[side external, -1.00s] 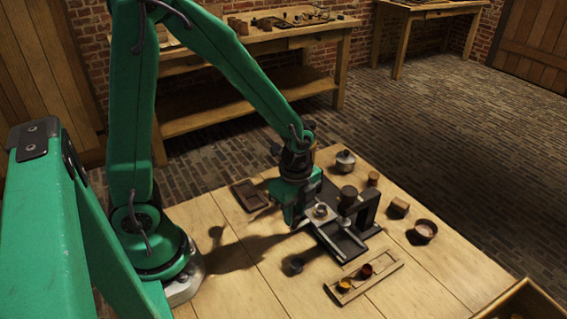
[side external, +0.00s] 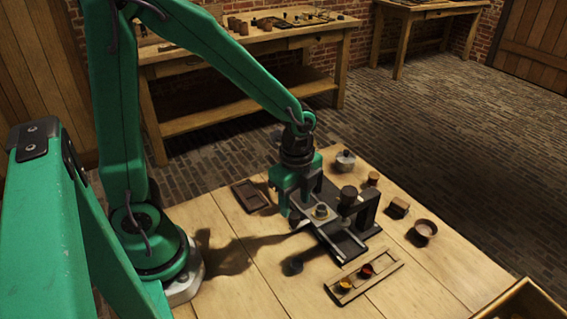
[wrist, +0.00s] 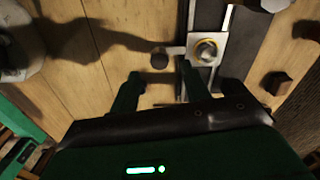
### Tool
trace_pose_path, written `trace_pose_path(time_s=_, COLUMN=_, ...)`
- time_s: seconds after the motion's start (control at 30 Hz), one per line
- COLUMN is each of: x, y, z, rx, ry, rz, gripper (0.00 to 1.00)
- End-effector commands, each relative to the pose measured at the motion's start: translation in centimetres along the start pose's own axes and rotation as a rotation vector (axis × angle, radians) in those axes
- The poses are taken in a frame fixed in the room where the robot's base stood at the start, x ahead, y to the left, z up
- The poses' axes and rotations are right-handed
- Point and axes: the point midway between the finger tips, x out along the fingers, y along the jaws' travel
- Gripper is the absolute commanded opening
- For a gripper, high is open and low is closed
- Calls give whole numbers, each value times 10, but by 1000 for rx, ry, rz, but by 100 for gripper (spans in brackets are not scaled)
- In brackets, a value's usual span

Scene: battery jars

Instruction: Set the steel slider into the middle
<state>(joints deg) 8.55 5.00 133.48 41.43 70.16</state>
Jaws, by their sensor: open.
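The steel slider (side external: 320,213) is a pale metal plate on the dark rail fixture (side external: 342,243). It carries a small round cup (wrist: 206,49) with a brass-coloured rim. In the wrist view, a short arm runs left from the slider (wrist: 197,60) to a dark round knob (wrist: 160,58). My gripper (side external: 292,212) is open above the slider's left side. In the wrist view its two fingers (wrist: 160,72) are spread, with the knob between and just beyond their tips. I cannot tell whether they touch it. A dark press post (side external: 362,216) stands beside the rail.
A wooden tray (side external: 365,283) with a yellow and a red cup lies in front. An empty brown tray (side external: 250,195) lies behind left. A pot (side external: 345,160), wooden blocks (side external: 398,207) and a bowl (side external: 425,229) line the right.

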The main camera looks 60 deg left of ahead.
Motion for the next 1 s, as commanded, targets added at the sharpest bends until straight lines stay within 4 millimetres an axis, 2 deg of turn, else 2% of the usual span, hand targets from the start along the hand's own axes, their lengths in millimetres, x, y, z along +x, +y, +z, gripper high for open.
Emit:
trace_pose_path(time_s=0.2, x=-26, y=-1, z=0, rx=0, ry=1, rz=-3, gripper=47)
trace_pose_path(time_s=0.33, x=-36, y=0, z=0, rx=0, ry=1, rz=-3, gripper=47)
trace_pose_path(time_s=0.83, x=-42, y=0, z=0, rx=-4, ry=1, rz=-2, gripper=47)
trace_pose_path(time_s=1.0, x=-49, y=2, z=3, rx=-57, ry=8, rz=-21, gripper=47)
